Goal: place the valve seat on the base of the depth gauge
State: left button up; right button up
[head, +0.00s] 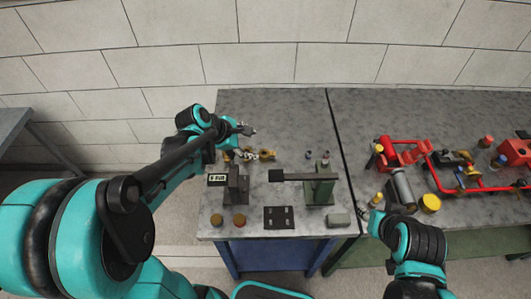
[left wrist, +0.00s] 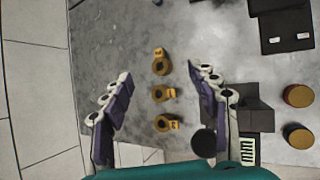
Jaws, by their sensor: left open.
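Three brass ring-like pieces with small side tabs, which look like the valve seats, stand in a row in the left wrist view: one (left wrist: 161,66), a middle one (left wrist: 158,93) and one (left wrist: 165,123). In the head view one brass piece (head: 267,154) shows beside my left gripper (head: 248,142). That gripper is open and empty; its fingers also show in the left wrist view (left wrist: 162,100), either side of the row. The depth gauge (head: 235,187) is a dark stand with a pale display; its dark base also shows in the left wrist view (left wrist: 256,119). My right gripper (head: 374,207) is small and partly hidden.
A green stand with a black bar (head: 320,186) stands right of the gauge. A dark plate (head: 279,217), a grey block (head: 339,220) and two round capped pieces (head: 217,220) lie near the front edge. Red pump parts (head: 405,152) crowd the right table.

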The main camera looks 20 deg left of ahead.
pick_arm(q)
jog(key=w+a+f+n+h, duration=0.2)
jog(key=w+n, duration=0.2)
jog(key=n, duration=0.2)
jog(key=b, duration=0.2)
send_near(266, 154)
jog(key=shift+s+d+f, duration=0.15)
jog(key=shift+f, duration=0.15)
jog(key=shift+w+d+f, duration=0.3)
jog(key=shift+d, duration=0.05)
jog(key=b+x, duration=0.2)
jog(key=x, duration=0.4)
jog(key=shift+w, duration=0.15)
jog(key=shift+a+r, duration=0.1)
grip_shut()
